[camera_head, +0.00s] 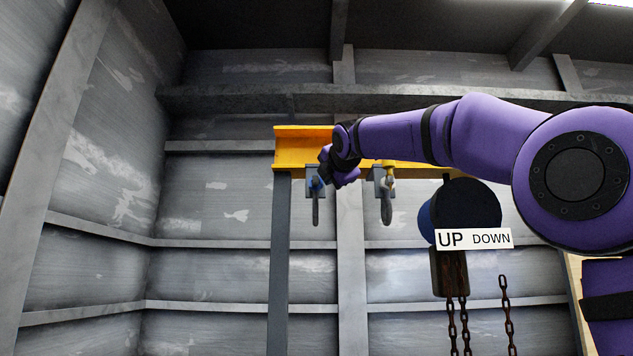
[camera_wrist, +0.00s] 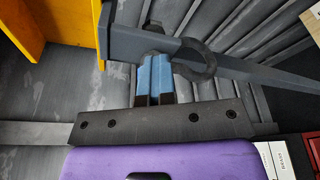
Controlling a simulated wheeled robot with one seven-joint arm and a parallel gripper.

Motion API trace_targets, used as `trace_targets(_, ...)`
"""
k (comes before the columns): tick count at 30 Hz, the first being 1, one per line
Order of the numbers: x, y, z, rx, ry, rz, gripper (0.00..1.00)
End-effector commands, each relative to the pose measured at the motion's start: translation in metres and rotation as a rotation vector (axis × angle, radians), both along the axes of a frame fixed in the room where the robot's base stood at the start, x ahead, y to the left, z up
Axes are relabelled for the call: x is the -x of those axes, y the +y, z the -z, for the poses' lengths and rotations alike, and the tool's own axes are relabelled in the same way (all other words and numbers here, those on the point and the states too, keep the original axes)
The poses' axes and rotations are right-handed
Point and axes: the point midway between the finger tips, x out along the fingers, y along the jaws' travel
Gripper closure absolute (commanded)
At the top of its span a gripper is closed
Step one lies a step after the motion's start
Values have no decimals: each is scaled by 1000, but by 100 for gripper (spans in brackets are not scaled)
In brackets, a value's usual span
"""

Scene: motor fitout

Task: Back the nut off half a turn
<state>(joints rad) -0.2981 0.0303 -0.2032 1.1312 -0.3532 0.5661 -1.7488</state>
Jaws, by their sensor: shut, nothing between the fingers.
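I cannot pick out the nut for certain in either view. My gripper (camera_wrist: 153,80) shows two blue fingers pressed together, with nothing seen between them. In the wrist view their tips are close to a grey bar (camera_wrist: 140,44) with a dark curved hook or ring (camera_wrist: 205,62); I cannot tell whether they touch. In the head view my gripper (camera_head: 317,184) is at the left hanging fitting (camera_head: 316,208), below the yellow beam (camera_head: 300,148). My wrist hides part of that fitting. A second fitting (camera_head: 386,208), with a yellow part on top, hangs to the right.
A dark round hoist body (camera_head: 472,208) with an "UP DOWN" sign (camera_head: 473,239) and rusty chains (camera_head: 452,325) hangs right of the fittings. A grey post (camera_head: 279,260) stands under the beam's left end. Open room lies to the left, before the grey panelled wall (camera_head: 225,215).

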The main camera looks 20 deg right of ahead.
Motion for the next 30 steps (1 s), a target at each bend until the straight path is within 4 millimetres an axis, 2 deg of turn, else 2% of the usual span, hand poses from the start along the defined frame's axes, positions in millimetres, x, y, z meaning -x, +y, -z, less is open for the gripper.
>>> trace_targets(20, -4, 0, 3, 3, 1, 6, 100)
trace_targets(30, -5, 1, -4, 1, -3, 6, 100)
